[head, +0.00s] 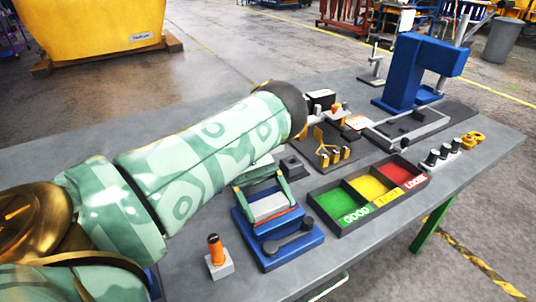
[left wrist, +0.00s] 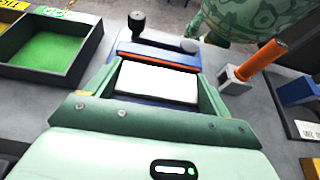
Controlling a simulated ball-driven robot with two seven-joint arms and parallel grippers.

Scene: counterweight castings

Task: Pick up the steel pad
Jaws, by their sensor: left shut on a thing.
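The steel pad is a flat light-grey block (head: 268,206), and it shows bright white in the left wrist view (left wrist: 155,82). My left gripper (head: 271,214) has its two green fingers on opposite sides of the pad and is shut on it. The pad is at a blue fixture (head: 284,259) with a red-orange strip along its edge; I cannot tell whether it still touches the fixture. The fingers also show in the left wrist view (left wrist: 158,66), with the pad between them. My right gripper is not in view.
A sorting tray (head: 383,208) with green, yellow and red compartments stands to the right of the fixture. An orange-handled tool (head: 215,250) stands in a grey block to its left. A blue press (head: 408,75) and small gauges stand farther back on the grey bench (head: 462,165).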

